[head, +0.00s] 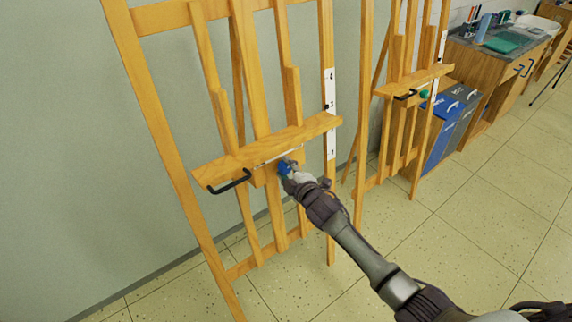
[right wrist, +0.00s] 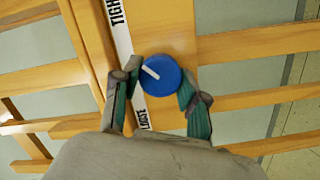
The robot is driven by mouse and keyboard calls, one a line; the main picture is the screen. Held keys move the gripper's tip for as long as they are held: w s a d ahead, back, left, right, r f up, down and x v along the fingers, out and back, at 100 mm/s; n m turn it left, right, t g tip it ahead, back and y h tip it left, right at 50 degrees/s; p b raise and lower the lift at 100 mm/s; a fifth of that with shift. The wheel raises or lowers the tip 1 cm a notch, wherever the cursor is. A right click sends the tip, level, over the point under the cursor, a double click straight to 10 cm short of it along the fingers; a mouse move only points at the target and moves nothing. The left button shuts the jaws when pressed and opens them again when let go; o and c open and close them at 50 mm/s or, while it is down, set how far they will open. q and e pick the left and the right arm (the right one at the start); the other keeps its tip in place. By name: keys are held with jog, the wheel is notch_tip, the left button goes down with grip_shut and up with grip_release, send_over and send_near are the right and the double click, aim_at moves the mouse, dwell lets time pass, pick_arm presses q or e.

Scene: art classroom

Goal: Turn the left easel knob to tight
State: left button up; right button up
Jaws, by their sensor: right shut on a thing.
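The left easel (head: 262,95) is wooden and stands by the wall. Its blue knob (head: 285,167) is below the tray ledge, partly hidden by my right gripper (head: 290,171). In the right wrist view the round blue knob (right wrist: 163,82) sits between the two fingers of my right gripper (right wrist: 160,78), which is shut on its sides. The knob's white mark points to the upper left. A white strip (right wrist: 125,45) beside it reads TIGHT near the top and LOOSE near the bottom. My left gripper is not in view.
A black hooked handle (head: 229,182) sticks out under the left easel's ledge. A second easel (head: 412,82) with a green knob (head: 424,94) stands to the right. Blue and grey bins (head: 437,125) and a counter (head: 490,55) are beyond. The tiled floor (head: 470,230) in front is clear.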

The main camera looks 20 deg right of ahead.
jog(key=shift+r+m+p, duration=0.1)
jog(key=shift+m+p, duration=0.6)
jog(key=shift+m, duration=0.5)
jog(key=o, duration=1.1)
jog(key=shift+d, duration=0.1)
jog(key=v, duration=1.2)
jog(key=shift+r, duration=0.2)
